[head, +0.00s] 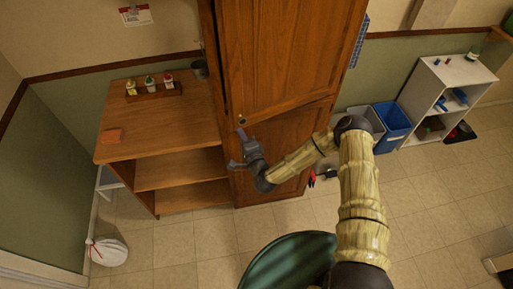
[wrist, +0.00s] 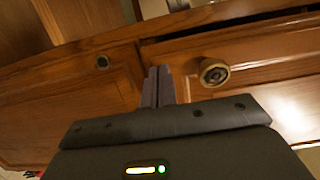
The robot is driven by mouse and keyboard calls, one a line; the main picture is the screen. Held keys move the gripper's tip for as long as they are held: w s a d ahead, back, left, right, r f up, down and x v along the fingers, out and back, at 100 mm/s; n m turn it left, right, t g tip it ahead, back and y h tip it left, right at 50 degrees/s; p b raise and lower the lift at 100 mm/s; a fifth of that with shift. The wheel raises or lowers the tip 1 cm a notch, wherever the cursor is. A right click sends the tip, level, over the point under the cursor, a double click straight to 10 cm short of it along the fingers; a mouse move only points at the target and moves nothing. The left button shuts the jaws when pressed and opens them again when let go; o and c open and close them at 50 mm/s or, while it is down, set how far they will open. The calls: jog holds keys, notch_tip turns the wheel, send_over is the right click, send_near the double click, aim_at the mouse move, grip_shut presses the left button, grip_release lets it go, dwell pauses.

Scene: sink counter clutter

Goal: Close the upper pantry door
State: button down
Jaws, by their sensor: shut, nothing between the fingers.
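The upper pantry door (head: 290,50) is a brown wooden panel on a tall cabinet in the head view. It stands slightly out from the cabinet, with its slanted lower edge jutting over the lower pantry door (head: 285,145). A small dark knob (head: 242,121) is at its lower left corner. My gripper (head: 242,134) is just below this corner, with its fingers shut and empty. Contact cannot be told.
A wooden shelf unit (head: 160,115) with small bottles (head: 150,82) on top stands left of the pantry. A blue bin (head: 393,122) and a white shelf (head: 440,90) are to the right. A green rounded object (head: 290,262) is at the front. Tiled floor is open at lower left.

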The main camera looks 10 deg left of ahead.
jog(key=w+a+m+t+h, duration=0.1)
jog(key=w+a+m+h, duration=0.1)
jog(key=w+a, duration=0.3)
jog(key=w+h, duration=0.1)
jog(key=w, duration=0.2)
jog(key=shift+a, duration=0.15)
jog(key=shift+s, duration=0.15)
jog(key=b+v, duration=0.5)
jog(key=v, duration=1.2)
jog(key=shift+f+b, duration=0.25)
jog(key=shift+b, duration=0.05)
jog(key=shift+s+a, duration=0.1)
jog(key=shift+a, duration=0.05)
